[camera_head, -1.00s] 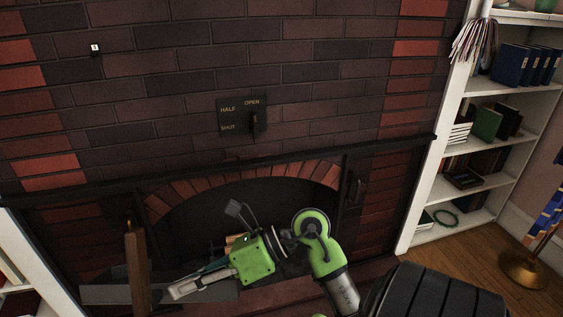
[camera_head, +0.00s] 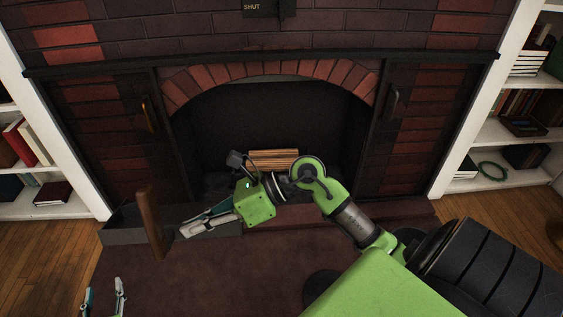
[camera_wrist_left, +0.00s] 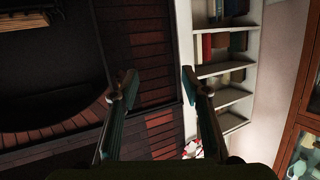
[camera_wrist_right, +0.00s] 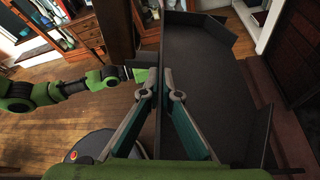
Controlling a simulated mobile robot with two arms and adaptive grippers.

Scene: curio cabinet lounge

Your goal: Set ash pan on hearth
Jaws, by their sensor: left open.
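The ash pan (camera_head: 122,236) is a long dark grey tray with low walls, in front of the left side of the fireplace. A wooden handle (camera_head: 151,225) stands up at it. My right gripper (camera_head: 185,231) is at the pan's near wall; in the right wrist view its fingers (camera_wrist_right: 163,82) close on the rim of the pan (camera_wrist_right: 212,75). The brick hearth (camera_head: 340,216) runs before the firebox, partly hidden by my right arm. I cannot tell whether the pan touches it. My left gripper (camera_head: 105,297) is open and empty at the lower left, also in the left wrist view (camera_wrist_left: 158,85).
Logs (camera_head: 273,159) lie in the dark firebox. Bookshelves (camera_head: 500,130) flank the fireplace. A lever panel (camera_head: 262,8) is above the mantel.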

